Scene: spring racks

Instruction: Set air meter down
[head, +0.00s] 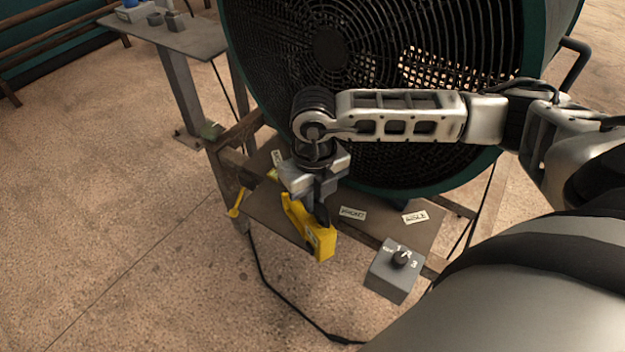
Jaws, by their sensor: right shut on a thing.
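The air meter looks to be the yellow handheld device (322,243) at the middle of the head view. My right gripper (312,205) points down and is shut on it. The gripper hides the meter's upper part. The meter is over the front edge of a small dark shelf (375,226) in front of the fan. I cannot tell whether it touches the shelf. My left gripper is not in view.
A large green-rimmed fan (330,48) stands close behind my right arm. White labels (352,213) lie on the shelf. A grey box with a knob (394,270) sits at the shelf's front right. A yellow object (236,203) is at the shelf's left. A black cable (290,306) runs along the floor.

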